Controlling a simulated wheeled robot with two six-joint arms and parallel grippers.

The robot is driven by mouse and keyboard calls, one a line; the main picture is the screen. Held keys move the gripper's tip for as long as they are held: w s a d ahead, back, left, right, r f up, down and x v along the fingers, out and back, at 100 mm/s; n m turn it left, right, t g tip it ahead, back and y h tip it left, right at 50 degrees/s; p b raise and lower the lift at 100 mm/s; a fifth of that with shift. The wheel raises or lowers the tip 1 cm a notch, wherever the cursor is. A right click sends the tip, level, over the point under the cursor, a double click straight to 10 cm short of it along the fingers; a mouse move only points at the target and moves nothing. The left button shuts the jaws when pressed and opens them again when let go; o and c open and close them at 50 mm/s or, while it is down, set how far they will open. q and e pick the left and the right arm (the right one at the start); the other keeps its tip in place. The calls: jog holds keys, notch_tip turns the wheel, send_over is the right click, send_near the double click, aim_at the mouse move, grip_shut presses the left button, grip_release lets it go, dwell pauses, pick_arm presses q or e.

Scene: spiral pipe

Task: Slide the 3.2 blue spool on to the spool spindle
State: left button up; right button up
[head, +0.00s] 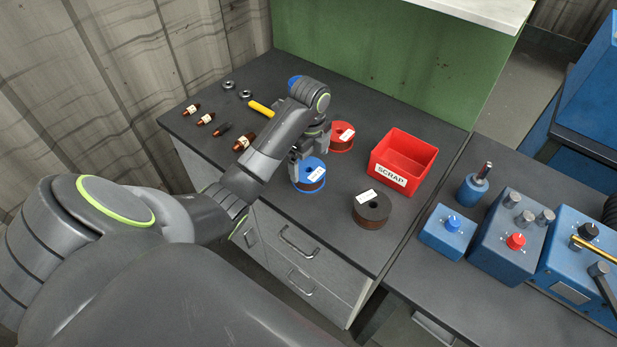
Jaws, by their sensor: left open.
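A blue-rimmed spool (309,180) with brown winding and a white label lies flat on the dark bench; the label is too small to read. My left gripper (308,160) points down over this spool with its jaws open, one finger at the spool's left edge. I cannot tell whether it touches. Another blue round thing (294,80) is mostly hidden behind my left wrist. A blue cylinder with an upright metal post (483,174), which looks like the spindle, stands empty on the right-hand bench. My right gripper is out of view.
A red-rimmed spool (342,131) sits close behind the gripper and a black spool (372,206) in front right. A red SCRAP bin (404,160) stands between them and the right bench.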

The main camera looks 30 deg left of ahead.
aim_at(309, 171)
pick_arm(q)
jog(key=shift+a+f+b, duration=0.1)
jog(key=shift+f+b, duration=0.6)
jog(key=shift+f, duration=0.2)
notch_tip(309, 171, down, 4)
jog(key=b, duration=0.3)
jog(key=shift+w+a, duration=0.1)
jog(key=shift+a, duration=0.05)
jog(key=shift+r, duration=0.15)
jog(key=c, duration=1.6)
